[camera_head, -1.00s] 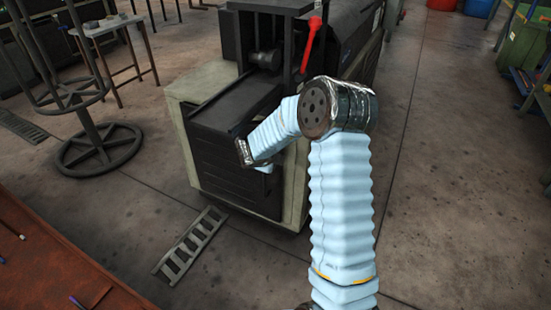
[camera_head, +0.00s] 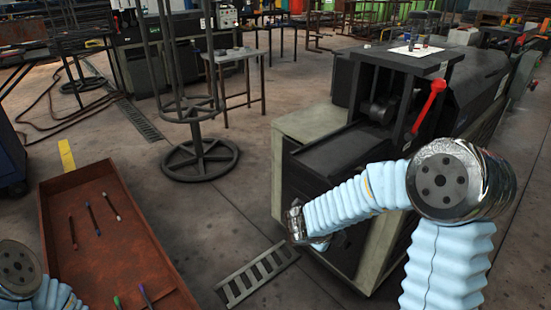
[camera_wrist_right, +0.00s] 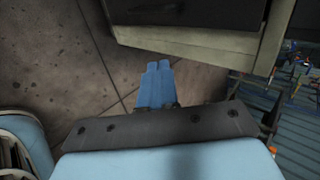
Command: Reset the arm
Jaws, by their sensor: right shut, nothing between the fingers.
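In the right wrist view, my right gripper (camera_wrist_right: 157,68) shows two blue fingers side by side, shut and empty, over bare floor beside the machine's lower edge (camera_wrist_right: 200,50). Part of my left arm shows at the lower left of the head view; its gripper is out of view.
The machine (camera_head: 340,155) has a red lever (camera_head: 432,100). A rusty red tray table (camera_head: 110,240) holds several pens. A black round-based stand (camera_head: 200,160) and a small table (camera_head: 238,55) are behind. A slatted metal grate (camera_head: 256,275) lies on the floor.

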